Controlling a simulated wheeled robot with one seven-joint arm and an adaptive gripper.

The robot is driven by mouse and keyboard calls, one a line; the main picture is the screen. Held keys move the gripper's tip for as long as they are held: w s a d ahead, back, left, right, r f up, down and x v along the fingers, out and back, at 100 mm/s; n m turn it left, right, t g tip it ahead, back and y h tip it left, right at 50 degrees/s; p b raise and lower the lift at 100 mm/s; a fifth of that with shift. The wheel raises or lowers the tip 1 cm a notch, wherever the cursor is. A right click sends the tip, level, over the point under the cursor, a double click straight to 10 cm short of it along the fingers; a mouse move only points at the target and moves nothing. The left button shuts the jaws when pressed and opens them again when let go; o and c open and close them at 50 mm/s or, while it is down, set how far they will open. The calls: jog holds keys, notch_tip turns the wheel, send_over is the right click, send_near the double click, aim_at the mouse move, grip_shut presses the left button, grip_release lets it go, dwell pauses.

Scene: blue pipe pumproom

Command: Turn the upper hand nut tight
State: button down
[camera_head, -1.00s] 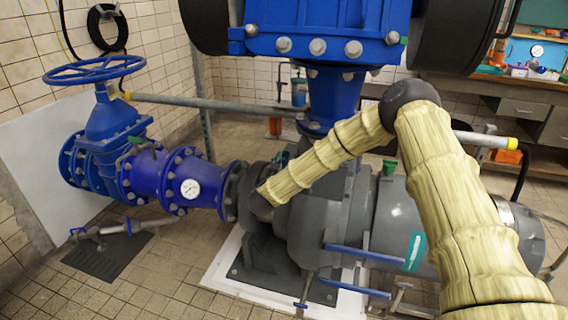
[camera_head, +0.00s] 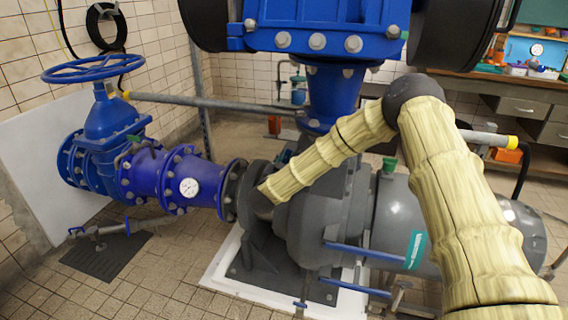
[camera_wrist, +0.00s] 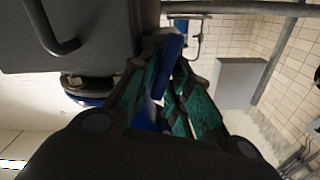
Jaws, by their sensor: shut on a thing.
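In the wrist view my gripper (camera_wrist: 172,72) has its two green-padded fingers closed around a narrow blue part (camera_wrist: 169,58). I take this part to be the upper hand nut, but only a strip of it shows between the fingers. How far it is turned cannot be told. In the head view my gripper and the hand nut are hidden; my arm reaches down to the left, and its end disappears by the dark pump housing.
The grey pump (camera_head: 320,225) stands on a white-edged base. A blue flanged pipe (camera_head: 180,180) and blue handwheel valve (camera_head: 95,140) are at left. Blue bars (camera_head: 365,254) run in front of the pump.

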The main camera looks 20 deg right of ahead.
jog(key=shift+s+d+f+m+b, duration=0.15)
jog(key=shift+f+m+b, duration=0.15)
jog(key=shift+m+b, duration=1.5)
jog(key=shift+s+d+f+m+b, duration=0.2)
jog(key=shift+m+b, duration=0.65)
jog(key=shift+m, duration=1.8)
jog(key=shift+d+f+m+b, duration=0.1)
jog(key=shift+f+m+b, duration=0.25)
jog(key=shift+m+b, duration=1.45)
jog(key=shift+m+p, duration=0.3)
jog(key=shift+m, duration=0.45)
jog(key=c, duration=1.5)
grip_release()
jog(key=shift+r, duration=0.1)
jog(key=v, duration=1.2)
